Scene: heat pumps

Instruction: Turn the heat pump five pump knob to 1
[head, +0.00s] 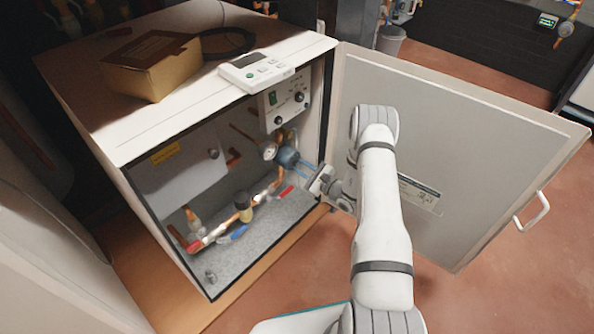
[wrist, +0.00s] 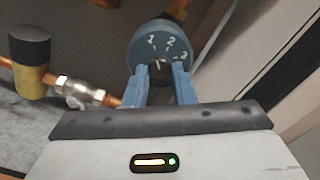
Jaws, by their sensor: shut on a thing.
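The heat pump's blue round pump (head: 287,157) sits inside the open cabinet, among copper pipes. In the wrist view its blue dial face (wrist: 147,50) carries the white numerals 1, 2 and 3. The black pump knob (wrist: 159,72) is at the lower middle of that face, with a short white mark on it. The mark tilts slightly left of straight up, roughly towards the 1; its exact setting is hard to read. My gripper (wrist: 160,78) has its blue fingers on either side of the knob and is shut on it. In the head view my gripper (head: 305,168) reaches in from the right.
The cabinet door (head: 450,140) stands open to the right, beside my arm. A copper pipe with a valve (wrist: 72,88) runs left of the fingers. A small control panel (head: 284,100) is above the pump. A cardboard box (head: 152,68) and a white controller (head: 257,71) lie on top.

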